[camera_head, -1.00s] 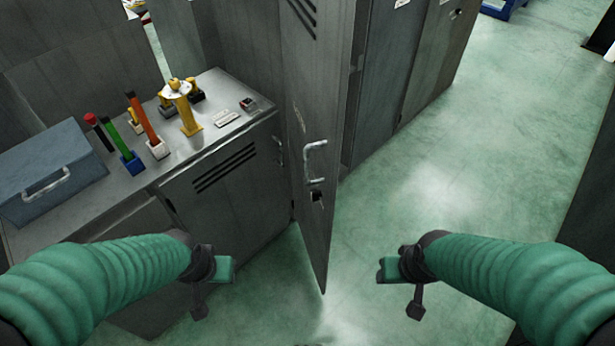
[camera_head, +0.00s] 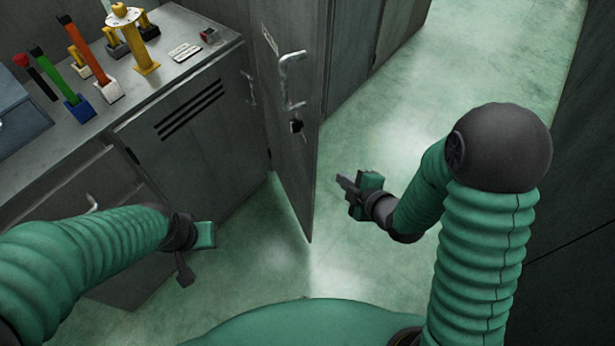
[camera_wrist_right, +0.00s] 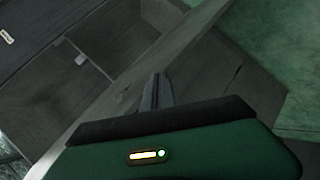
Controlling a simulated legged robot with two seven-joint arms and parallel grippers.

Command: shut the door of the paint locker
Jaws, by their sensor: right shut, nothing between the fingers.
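The grey metal door of the paint locker (camera_head: 292,160) stands open, edge-on toward me in the head view. It carries a pale bar handle (camera_head: 287,82) with a dark lock and key below. My right gripper (camera_head: 346,184) is to the right of the door, shut and empty, a short gap from it in the picture. The right wrist view shows its closed fingertips (camera_wrist_right: 157,78) in front of grey panels; I cannot tell which panel is the door. My left gripper (camera_head: 207,234) is low, left of the door, in front of the workbench; its finger opening cannot be made out.
A workbench cabinet (camera_head: 190,118) stands left of the door, with several coloured-handled tools, a yellow stand (camera_head: 142,50) and a blue-grey box (camera_head: 18,112) on top. More grey lockers (camera_head: 350,50) run behind the door. The green floor (camera_head: 470,70) at right is clear.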

